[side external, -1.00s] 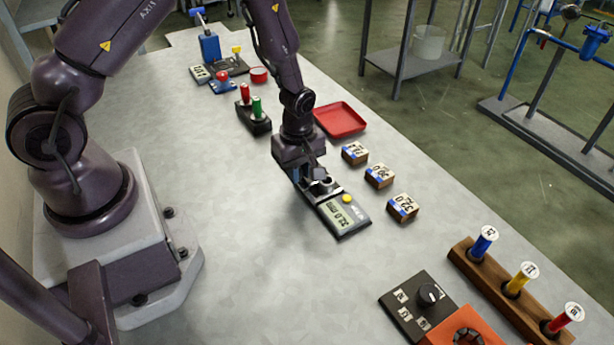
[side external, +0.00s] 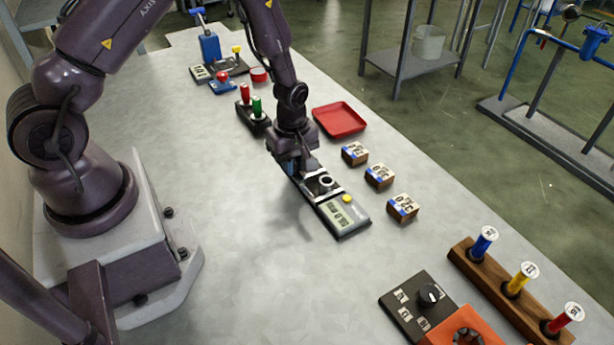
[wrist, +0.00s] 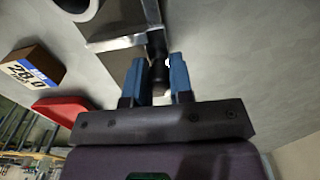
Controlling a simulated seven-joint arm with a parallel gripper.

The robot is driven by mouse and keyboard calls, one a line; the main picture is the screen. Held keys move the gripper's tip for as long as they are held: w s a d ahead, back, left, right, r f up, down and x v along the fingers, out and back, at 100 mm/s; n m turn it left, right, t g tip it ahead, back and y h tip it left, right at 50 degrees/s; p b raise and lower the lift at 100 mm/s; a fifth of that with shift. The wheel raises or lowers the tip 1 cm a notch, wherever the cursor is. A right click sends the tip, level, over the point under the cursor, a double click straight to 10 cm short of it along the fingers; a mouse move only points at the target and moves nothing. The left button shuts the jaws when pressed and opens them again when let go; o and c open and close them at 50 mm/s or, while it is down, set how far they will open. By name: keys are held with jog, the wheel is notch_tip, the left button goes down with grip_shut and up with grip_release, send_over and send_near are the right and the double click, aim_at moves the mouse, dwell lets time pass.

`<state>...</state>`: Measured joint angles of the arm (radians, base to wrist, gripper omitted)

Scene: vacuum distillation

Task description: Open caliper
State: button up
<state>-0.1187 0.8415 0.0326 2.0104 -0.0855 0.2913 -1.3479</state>
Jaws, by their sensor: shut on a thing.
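The caliper (side external: 357,225) lies on the grey bench, a dark flat gauge with a display (side external: 338,214) and a yellow button (side external: 347,199). A pale ring (side external: 327,182) sits at its jaw area; part of this ring shows at the top edge of the wrist view (wrist: 84,12). My gripper (side external: 290,170) is low over the caliper's end away from the display. In the wrist view, its blue fingers (wrist: 157,64) are shut on a dark knob (wrist: 157,78) by the metal jaw (wrist: 115,43). The display digits are too small to read surely.
Three labelled wooden blocks (side external: 379,176) stand right of the caliper, with a red tray (side external: 339,120) behind. A holder with red and green handles (side external: 254,119) is at the back left. Coloured plug gauges in a rack (side external: 505,290) are front right. The bench left of the caliper is clear.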

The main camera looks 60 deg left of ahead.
dwell(0.8)
jog(key=o, duration=0.8)
jog(key=shift+r, duration=3.5)
